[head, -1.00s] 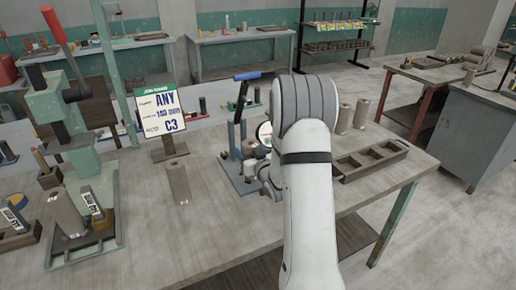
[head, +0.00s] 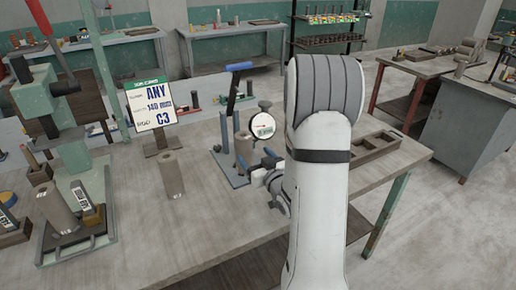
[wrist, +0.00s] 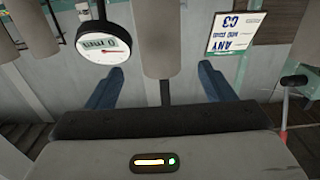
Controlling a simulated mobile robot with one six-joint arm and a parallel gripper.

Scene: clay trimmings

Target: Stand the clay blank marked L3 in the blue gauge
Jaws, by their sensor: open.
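The blue gauge (head: 226,135) stands mid-table with a dark lever and a round dial (head: 263,126). The dial also shows in the wrist view (wrist: 103,38). A clay cylinder (head: 243,147) shows at the gauge; I cannot tell whether it stands in it. Another clay blank (head: 171,176) stands upright on the table in front of the sign. No L3 mark is legible. My gripper (head: 276,186) is beside the gauge, partly hidden by my arm. In the wrist view my blue fingers (wrist: 160,85) are apart; a clay cylinder (wrist: 160,38) appears between and beyond them, with no visible contact.
A sign (head: 151,105) reads ANY, 140 mm, C3. A green press (head: 45,100) stands at the left, with a clay cylinder (head: 57,210) near its base. A compartmented wooden tray (head: 372,146) lies at the right. The table's front middle is clear.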

